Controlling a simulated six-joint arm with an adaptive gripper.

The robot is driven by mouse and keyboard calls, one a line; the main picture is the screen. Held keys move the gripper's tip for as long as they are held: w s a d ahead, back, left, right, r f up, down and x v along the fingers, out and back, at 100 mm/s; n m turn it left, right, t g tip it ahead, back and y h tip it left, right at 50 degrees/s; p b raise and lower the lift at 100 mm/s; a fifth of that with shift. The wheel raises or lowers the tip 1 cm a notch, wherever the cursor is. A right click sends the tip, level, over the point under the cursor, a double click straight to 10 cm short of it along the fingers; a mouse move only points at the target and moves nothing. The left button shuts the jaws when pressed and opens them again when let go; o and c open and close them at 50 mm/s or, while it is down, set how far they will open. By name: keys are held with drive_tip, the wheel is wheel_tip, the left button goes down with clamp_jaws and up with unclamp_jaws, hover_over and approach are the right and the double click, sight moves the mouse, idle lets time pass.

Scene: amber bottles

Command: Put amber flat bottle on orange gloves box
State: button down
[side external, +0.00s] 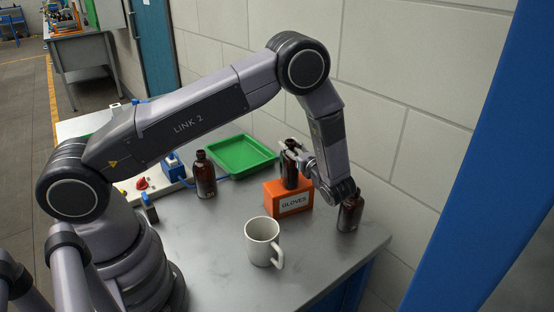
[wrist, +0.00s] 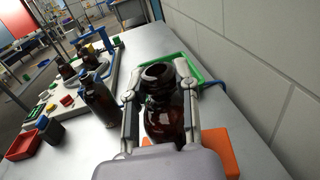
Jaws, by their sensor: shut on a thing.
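My gripper (wrist: 160,110) is shut on an amber bottle (wrist: 164,116), seen upright between its two fingers in the wrist view. In the side external view this held bottle (side external: 290,172) is at the top of the orange gloves box (side external: 289,198), behind the box's front face. I cannot tell whether its base touches the box top. The orange box also shows below the bottle in the wrist view (wrist: 218,150). A second amber bottle (side external: 204,176) stands on the table to the left. A third amber bottle (side external: 349,214) stands right of the box, partly hidden by my wrist.
A white mug (side external: 262,242) stands in front of the box. A green tray (side external: 241,156) lies behind it, near the wall. A white board with small coloured parts (side external: 142,183) is at the left. The front right of the table is clear.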

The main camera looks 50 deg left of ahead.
drive_tip(key=shift+f, duration=0.1)
drive_tip(key=c, duration=0.8)
unclamp_jaws()
drive_tip(key=shift+c, duration=0.2)
